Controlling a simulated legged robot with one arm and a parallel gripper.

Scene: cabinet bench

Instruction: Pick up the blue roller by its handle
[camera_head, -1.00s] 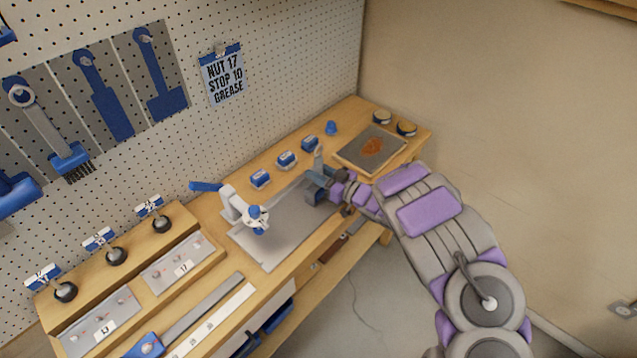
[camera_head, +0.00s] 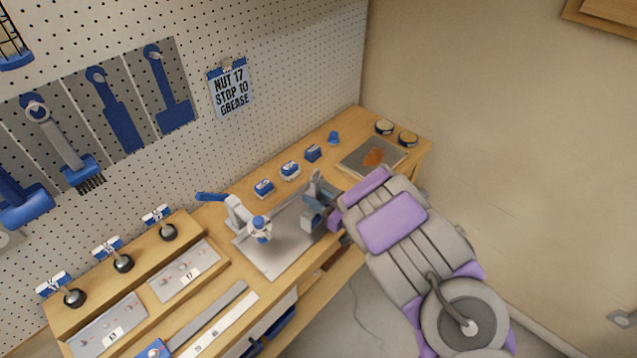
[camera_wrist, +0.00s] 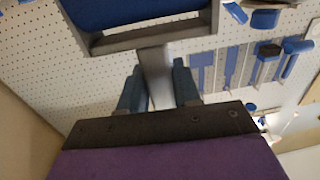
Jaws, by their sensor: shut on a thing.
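The blue roller (camera_wrist: 140,10) fills the top of the wrist view, set in a grey frame (camera_wrist: 150,38). Its grey handle (camera_wrist: 155,75) comes down between the two fingers. My gripper (camera_wrist: 158,88) is shut on this handle, with one dark blue finger on each side. The roller's upper part is cut off by the picture edge. In the head view my gripper (camera_head: 318,208) is over the right part of the grey mat (camera_head: 275,250). There my arm and gripper hide most of the held roller, and I cannot make it out clearly.
A white-and-blue clamp-like device (camera_head: 250,222) stands on the mat, left of my gripper. Small blue boxes (camera_head: 290,170) line the back. A tray with an orange-brown patch (camera_head: 352,160) and two tins lie behind my arm. The pegboard (camera_head: 290,60) rises behind the bench.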

